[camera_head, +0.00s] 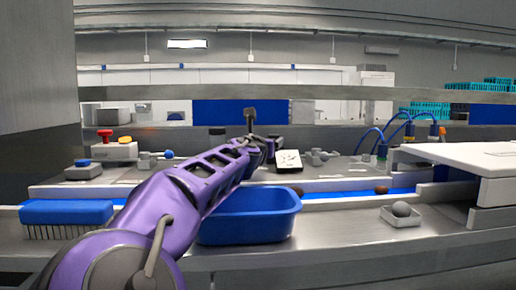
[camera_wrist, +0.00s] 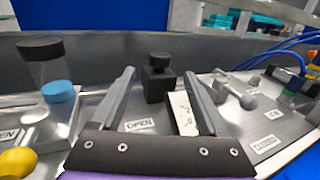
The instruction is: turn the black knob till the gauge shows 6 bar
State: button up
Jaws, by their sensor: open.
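A black knob (camera_wrist: 158,80) on a squat block stands upright on the panel in the wrist view. My gripper (camera_wrist: 160,78) is open, with one finger on each side of the knob in the picture. The knob appears beyond the fingertips, and I see no contact. A white gauge face (camera_wrist: 181,112) with dark marks is just right of the knob, partly hidden by the right finger. The gauge also shows in the head view (camera_head: 289,159), tilted. Its reading is too small to tell. In the head view my gripper (camera_head: 265,145) is left of the gauge and hides the knob.
A grey lever valve (camera_wrist: 240,96) and blue hoses (camera_wrist: 285,55) are at the right. A blue bin (camera_head: 250,225) and blue brush (camera_head: 66,212) stand in front.

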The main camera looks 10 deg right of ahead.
jog(key=v, duration=0.8)
jog(key=shift+v, duration=0.85)
jog(key=shift+w+d, duration=0.1)
jog(key=shift+d, duration=0.05)
